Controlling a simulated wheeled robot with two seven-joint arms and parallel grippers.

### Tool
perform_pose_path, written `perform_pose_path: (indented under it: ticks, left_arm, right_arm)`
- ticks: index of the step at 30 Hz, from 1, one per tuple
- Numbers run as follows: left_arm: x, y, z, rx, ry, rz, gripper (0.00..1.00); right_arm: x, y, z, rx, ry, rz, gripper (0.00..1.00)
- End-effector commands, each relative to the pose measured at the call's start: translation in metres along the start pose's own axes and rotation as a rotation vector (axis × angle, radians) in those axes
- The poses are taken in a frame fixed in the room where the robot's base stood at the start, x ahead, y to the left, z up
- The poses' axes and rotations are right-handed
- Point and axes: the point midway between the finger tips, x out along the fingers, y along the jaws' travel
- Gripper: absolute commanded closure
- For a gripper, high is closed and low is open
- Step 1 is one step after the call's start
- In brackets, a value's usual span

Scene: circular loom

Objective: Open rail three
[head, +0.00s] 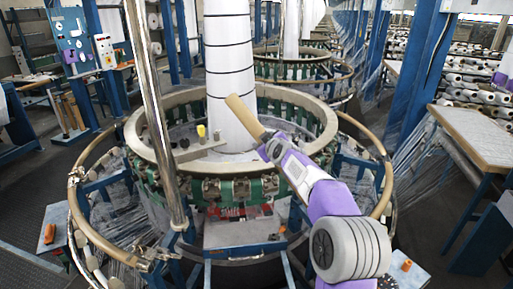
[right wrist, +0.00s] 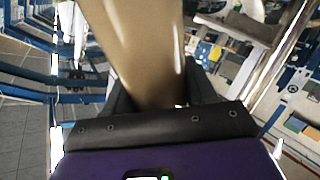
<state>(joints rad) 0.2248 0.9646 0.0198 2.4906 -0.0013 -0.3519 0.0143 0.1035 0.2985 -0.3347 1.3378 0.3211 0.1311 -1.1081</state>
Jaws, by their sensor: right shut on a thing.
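My right gripper (head: 268,143) is shut on a tan rail piece (head: 245,118), which slants up and left in front of the white fabric column. In the right wrist view the rail piece (right wrist: 138,45) runs up from between the dark fingers. The circular loom (head: 232,186) has a tan outer ring rail, with a curved section on the left (head: 73,190) and another on the right (head: 388,180). No tan rail shows across the front between them. I cannot tell which section is rail three. My left gripper is not in view.
A chrome post (head: 155,110) stands at the loom's left front. A blue step frame (head: 245,252) is at the front. A small table (head: 55,227) stands at left and a wooden-topped table (head: 482,137) at right. More looms stand behind.

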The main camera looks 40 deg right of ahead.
Motion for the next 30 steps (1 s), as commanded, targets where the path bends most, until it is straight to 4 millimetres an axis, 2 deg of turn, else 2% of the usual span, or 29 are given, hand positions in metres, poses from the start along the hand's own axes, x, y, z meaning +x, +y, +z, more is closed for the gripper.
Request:
perform_pose_path:
  ticks: [15,16,18,19,30]
  left_arm:
    - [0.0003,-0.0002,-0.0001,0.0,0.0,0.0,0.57]
    - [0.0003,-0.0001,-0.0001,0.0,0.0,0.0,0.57]
    - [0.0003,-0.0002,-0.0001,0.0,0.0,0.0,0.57]
    - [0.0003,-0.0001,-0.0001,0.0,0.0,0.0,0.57]
    - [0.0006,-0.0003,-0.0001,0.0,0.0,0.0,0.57]
  right_arm:
    - [0.0003,0.0039,0.0013,0.006,-0.002,-0.003,0.99]
    - [0.0003,0.0039,0.0013,0.006,-0.002,-0.003,0.4]
    - [0.0003,0.0038,0.0013,0.006,-0.002,-0.003,0.29]
    - [0.0003,0.0038,0.0012,0.006,-0.002,-0.003,0.24]
    - [-0.0036,0.0033,0.0001,0.006,0.0,-0.004,0.24]
